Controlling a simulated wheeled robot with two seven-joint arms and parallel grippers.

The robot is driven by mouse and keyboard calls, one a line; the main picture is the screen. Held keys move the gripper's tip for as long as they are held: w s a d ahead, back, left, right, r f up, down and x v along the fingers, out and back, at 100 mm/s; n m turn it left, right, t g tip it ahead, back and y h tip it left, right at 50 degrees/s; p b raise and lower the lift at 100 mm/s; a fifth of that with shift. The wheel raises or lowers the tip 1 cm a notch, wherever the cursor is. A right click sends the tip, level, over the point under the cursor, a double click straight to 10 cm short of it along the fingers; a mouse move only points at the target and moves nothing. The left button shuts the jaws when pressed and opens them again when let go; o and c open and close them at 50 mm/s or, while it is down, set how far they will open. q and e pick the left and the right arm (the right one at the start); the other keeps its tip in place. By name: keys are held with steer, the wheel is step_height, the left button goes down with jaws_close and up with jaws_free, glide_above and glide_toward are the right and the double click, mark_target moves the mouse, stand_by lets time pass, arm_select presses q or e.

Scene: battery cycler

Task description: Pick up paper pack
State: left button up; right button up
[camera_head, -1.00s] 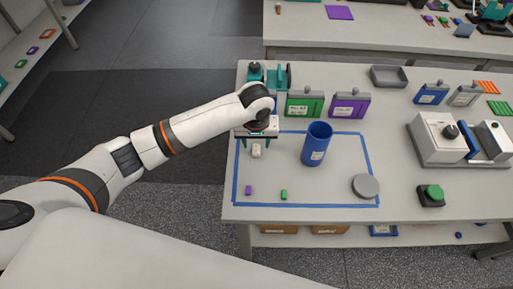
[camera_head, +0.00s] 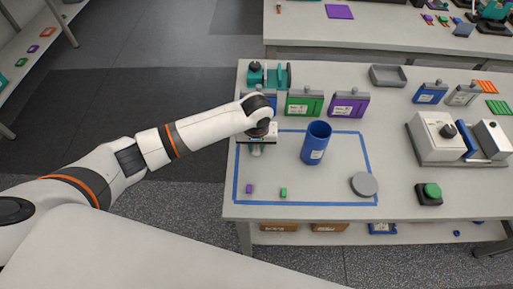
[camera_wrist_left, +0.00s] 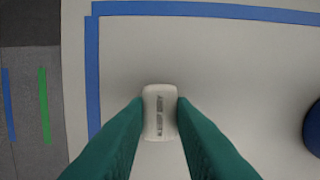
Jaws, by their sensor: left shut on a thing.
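The paper pack (camera_wrist_left: 159,108) is a small white rounded block with dark print along it. In the left wrist view it sits between the two teal fingers of my left gripper (camera_wrist_left: 160,106), which are shut on it, one on each side. It is inside the blue tape outline (camera_wrist_left: 200,9), near its corner. In the head view my left gripper (camera_head: 257,150) points down at the left part of the taped area, and the wrist hides most of the pack. I cannot tell whether the pack touches the table. My right gripper is not in view.
A blue cylindrical container (camera_head: 316,146) stands to the right of my left gripper. A grey round lid (camera_head: 365,185), a purple piece (camera_head: 249,188) and a green piece (camera_head: 283,192) lie nearby. Green (camera_head: 304,104) and purple (camera_head: 349,105) packs stand behind. The front middle of the taped area is clear.

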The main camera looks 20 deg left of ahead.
mark_target(256, 148)
arm_select(q)
step_height(256, 148, up, 10)
steer(key=b, duration=0.1)
steer(key=shift+b, duration=0.3)
stand_by(0.9)
